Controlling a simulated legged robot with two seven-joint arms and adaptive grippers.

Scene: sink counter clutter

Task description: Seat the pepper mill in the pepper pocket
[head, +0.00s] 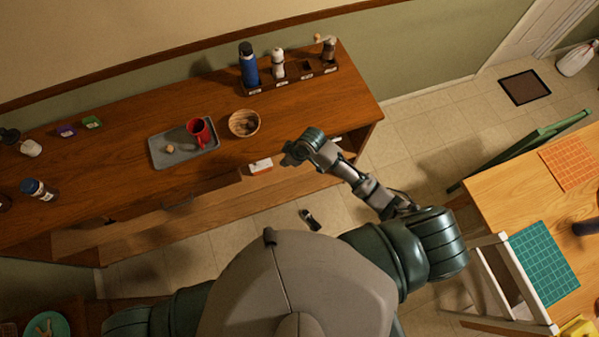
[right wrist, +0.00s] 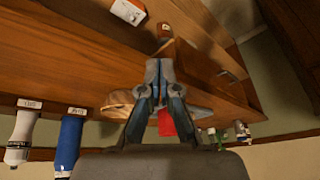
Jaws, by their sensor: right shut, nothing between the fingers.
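A dark rack (head: 290,80) with labelled pockets stands at the counter's back right. It holds a blue bottle (head: 249,68), a white-bodied mill or shaker (head: 278,66) and a brown, dark-topped container (head: 329,50); one pocket (head: 305,68) between the last two looks empty. A small dark object with a pale part (head: 310,219) lies on the floor; I cannot tell whether it or the brown container is the pepper mill. My right gripper (head: 291,154) is shut and empty near the counter's front edge. It also shows in the right wrist view (right wrist: 159,65). My left gripper is out of view.
A wooden bowl (head: 244,124) and a grey tray (head: 160,158) with a red mug (head: 198,132) stand on the counter. A white-and-red box (head: 260,166) is at the front edge. The counter between bowl and rack is clear. A wooden table (head: 505,185) stands at right.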

